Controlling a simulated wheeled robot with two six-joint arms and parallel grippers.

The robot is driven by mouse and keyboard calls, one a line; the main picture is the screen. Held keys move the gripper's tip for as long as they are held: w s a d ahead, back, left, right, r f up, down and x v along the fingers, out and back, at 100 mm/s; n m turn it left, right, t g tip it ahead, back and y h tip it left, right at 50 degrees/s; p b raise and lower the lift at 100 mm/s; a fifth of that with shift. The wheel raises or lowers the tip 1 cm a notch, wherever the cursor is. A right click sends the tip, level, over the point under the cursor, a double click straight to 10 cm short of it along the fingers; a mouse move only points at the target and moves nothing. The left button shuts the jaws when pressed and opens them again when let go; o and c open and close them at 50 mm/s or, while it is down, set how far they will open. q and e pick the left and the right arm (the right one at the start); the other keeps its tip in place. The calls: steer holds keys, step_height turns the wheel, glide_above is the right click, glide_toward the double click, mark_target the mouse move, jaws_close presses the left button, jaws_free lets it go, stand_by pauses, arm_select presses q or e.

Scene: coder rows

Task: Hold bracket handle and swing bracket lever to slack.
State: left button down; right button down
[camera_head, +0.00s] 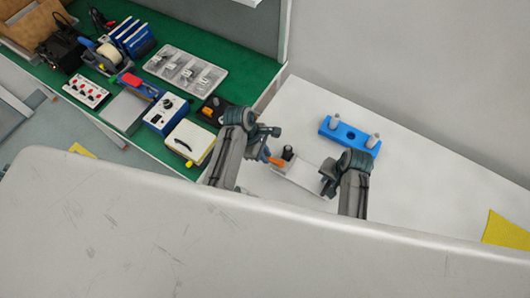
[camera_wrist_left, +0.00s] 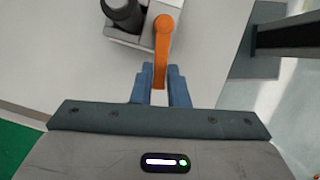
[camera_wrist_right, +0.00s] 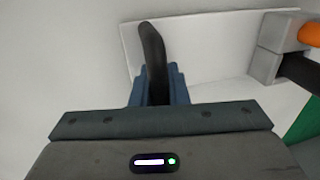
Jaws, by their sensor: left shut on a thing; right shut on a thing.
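The bracket is a pale plate (camera_head: 304,178) on the white table, with a dark upright knob (camera_head: 288,153) near its far end. Its orange lever (camera_head: 276,162) sits at its left side. My left gripper (camera_head: 264,154) is shut on the lever, which stands between its fingers in the left wrist view (camera_wrist_left: 162,45). My right gripper (camera_head: 325,184) is at the plate's right end. It is shut on the dark bracket handle (camera_wrist_right: 153,50), seen in the right wrist view. In the head view the grippers hide much of both lever and handle.
A blue block with two pale pegs (camera_head: 350,134) lies behind the bracket. A green bench (camera_head: 135,50) at the left carries a blue meter box (camera_head: 166,114), a clear compartment tray (camera_head: 186,72) and other tools. A yellow patch (camera_head: 506,229) is at far right.

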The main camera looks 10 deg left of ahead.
arm_select(q)
steer(key=s+n, duration=0.1)
steer(key=n+t, duration=0.1)
steer(key=n, duration=0.1)
steer(key=shift+s, duration=0.35)
steer(key=shift+s+d+n+t, duration=0.15)
steer(key=shift+s+n+t, duration=0.35)
steer(key=shift+n, duration=0.7)
steer(key=c, duration=1.4)
jaws_free()
steer(key=v, duration=1.2)
steer(key=shift+d, duration=0.15)
steer(key=shift+c, duration=0.5)
